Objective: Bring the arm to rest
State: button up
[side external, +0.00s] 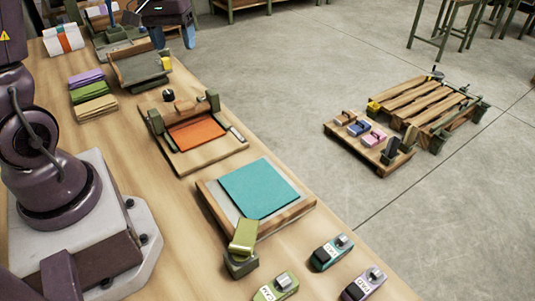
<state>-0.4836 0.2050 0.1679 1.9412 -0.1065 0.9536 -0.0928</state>
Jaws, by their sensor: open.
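My gripper (172,38) is at the top of the side external view, above the far end of the wooden table. Its two blue-grey fingers point down and stand apart, with nothing seen between them. Below it is a wooden stand with a grey bed (140,67) and a small yellow piece (166,63) at its right side. I cannot tell the exact height of the fingers above it. The upper part of my arm is cut off by the frame's top edge.
An orange sheet (197,133) lies in a wooden fixture. A teal sheet (260,188) lies on a wood-edged board with a green clamp (243,237) at its corner. Coloured stacks (92,95) stand at left, small labelled devices (331,252) in front. A slatted pallet (425,105) is beyond the table.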

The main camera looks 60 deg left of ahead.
jog(key=s+d+r+m+t, duration=0.1)
jog(key=s+d+r+m, duration=0.1)
jog(key=d, duration=0.5)
jog(key=s+d+r+m+t, duration=0.2)
jog(key=s+d+r+m, duration=0.1)
jog(key=d, duration=0.4)
jog(key=s+d+r+m+t, duration=0.1)
jog(key=s+d+r+m, duration=0.2)
jog(key=s+d+m, duration=0.1)
jog(key=s+d, duration=0.1)
jog(key=d, duration=0.1)
jog(key=shift+d+r+t, duration=0.15)
jog(key=shift+d+t, duration=0.25)
